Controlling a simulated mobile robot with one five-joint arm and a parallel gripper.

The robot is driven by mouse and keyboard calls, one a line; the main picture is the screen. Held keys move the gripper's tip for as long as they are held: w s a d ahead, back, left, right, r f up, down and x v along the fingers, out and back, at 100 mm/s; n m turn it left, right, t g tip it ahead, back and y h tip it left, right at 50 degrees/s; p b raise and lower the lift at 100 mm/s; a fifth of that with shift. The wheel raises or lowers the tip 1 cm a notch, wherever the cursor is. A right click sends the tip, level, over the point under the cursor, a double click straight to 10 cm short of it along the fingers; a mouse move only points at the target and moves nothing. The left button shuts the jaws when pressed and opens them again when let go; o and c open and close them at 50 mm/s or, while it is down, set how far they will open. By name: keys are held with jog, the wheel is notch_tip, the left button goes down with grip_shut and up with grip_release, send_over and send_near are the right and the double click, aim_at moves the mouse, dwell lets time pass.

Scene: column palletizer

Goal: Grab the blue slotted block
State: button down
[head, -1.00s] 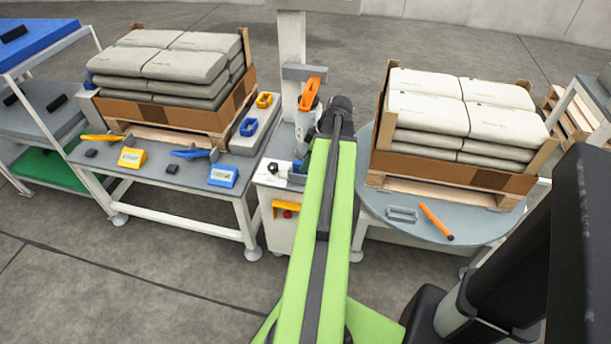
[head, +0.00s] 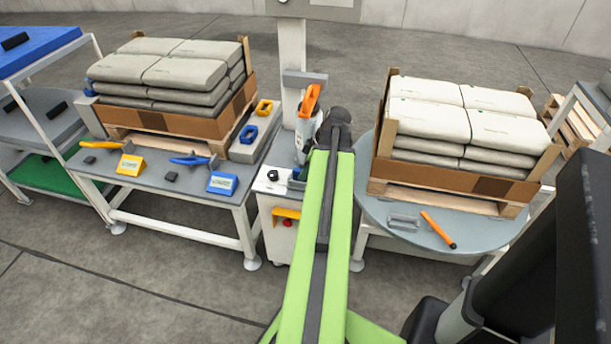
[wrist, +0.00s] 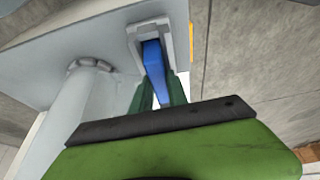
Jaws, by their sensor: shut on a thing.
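In the wrist view the two dark green fingers of my gripper (wrist: 157,88) are closed on a narrow, tapered blue piece (wrist: 153,62). Its far end sits within a pale grey frame on a grey surface. No slot shows on it from here. In the head view a blue block with a slot (head: 248,134) stands on the grey ledge beside the left pallet, left of my arm and apart from it. A bit of blue (head: 297,183) also shows on the white cabinet by my arm's end. My fingers are hidden there, so I cannot tell which blue thing they hold.
A yellow slotted block (head: 264,107) stands behind the blue one. Bag-loaded pallets stand on the left table (head: 200,203) and the round right table (head: 385,230). A grey slotted piece (head: 404,222) and an orange-handled tool (head: 438,229) lie on the round table. A pole stands behind my arm.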

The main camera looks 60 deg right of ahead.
jog(key=shift+r, duration=0.1)
jog(key=r+p, duration=0.5)
jog(key=shift+s+d+r, duration=0.1)
jog(key=shift+s+d, duration=0.25)
jog(key=shift+d, duration=0.05)
jog(key=s+d+r+p, duration=0.5)
jog(key=s+d+p, duration=0.1)
jog(key=s, duration=0.2)
jog(key=shift+s+d+r, duration=0.15)
jog(key=shift+d+r, duration=0.15)
jog(key=shift+d, duration=0.05)
